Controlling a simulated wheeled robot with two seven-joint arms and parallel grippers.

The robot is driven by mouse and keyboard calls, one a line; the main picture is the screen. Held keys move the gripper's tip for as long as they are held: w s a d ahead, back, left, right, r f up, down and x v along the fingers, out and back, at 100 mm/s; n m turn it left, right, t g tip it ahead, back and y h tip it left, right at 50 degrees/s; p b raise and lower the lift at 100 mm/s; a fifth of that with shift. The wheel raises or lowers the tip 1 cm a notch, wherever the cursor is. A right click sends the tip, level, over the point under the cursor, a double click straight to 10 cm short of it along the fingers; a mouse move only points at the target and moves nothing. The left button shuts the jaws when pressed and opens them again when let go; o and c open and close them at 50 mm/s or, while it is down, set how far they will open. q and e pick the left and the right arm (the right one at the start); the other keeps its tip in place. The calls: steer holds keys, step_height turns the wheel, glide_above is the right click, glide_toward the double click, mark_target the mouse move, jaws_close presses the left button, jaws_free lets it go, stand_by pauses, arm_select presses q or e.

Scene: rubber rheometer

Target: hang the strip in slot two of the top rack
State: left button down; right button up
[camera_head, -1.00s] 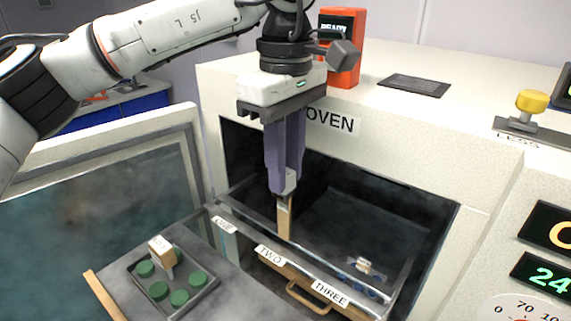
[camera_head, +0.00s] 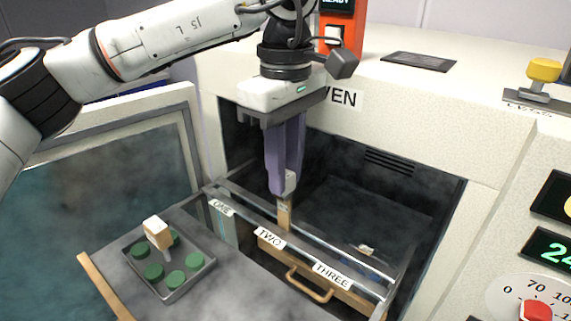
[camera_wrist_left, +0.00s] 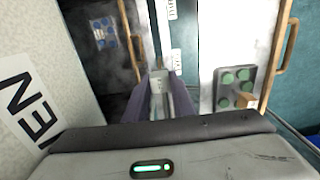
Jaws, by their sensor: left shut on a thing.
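My left gripper (camera_head: 287,188) points straight down over the pulled-out top rack (camera_head: 320,283) and is shut on a small pale clip at the top of a tan strip (camera_head: 284,214). The strip hangs upright just behind the front rail, close to the label TWO (camera_head: 268,238). Its lower end meets the rail line in the head view; I cannot tell whether it is seated in the slot. In the left wrist view the pale clip (camera_wrist_left: 158,82) sits between the fingers (camera_wrist_left: 160,95). A pale blue-grey strip (camera_head: 223,230) hangs under label ONE. My right gripper is out of view.
The open oven door (camera_head: 110,215) is at left. The oven wall (camera_head: 410,150) rises behind. A wooden handle (camera_head: 308,288) projects from the rack front.

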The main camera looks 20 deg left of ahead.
mark_target(286, 203)
arm_select(q)
steer(key=shift+f+b, duration=0.65)
steer(key=shift+f, duration=0.55)
steer(key=shift+f+b, duration=0.7)
steer(key=shift+f, duration=0.35)
steer(key=shift+f+b, duration=0.55)
steer(key=shift+f, duration=0.6)
steer(key=c, duration=1.4)
jaws_free()
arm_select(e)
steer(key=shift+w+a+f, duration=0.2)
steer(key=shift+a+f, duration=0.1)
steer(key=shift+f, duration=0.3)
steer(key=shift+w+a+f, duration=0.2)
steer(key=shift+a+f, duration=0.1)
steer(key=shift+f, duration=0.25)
arm_select(q)
steer(key=shift+r, duration=0.15)
step_height(286, 203, up, 6)
steer(key=p, duration=0.4)
steer(key=shift+p, duration=0.35)
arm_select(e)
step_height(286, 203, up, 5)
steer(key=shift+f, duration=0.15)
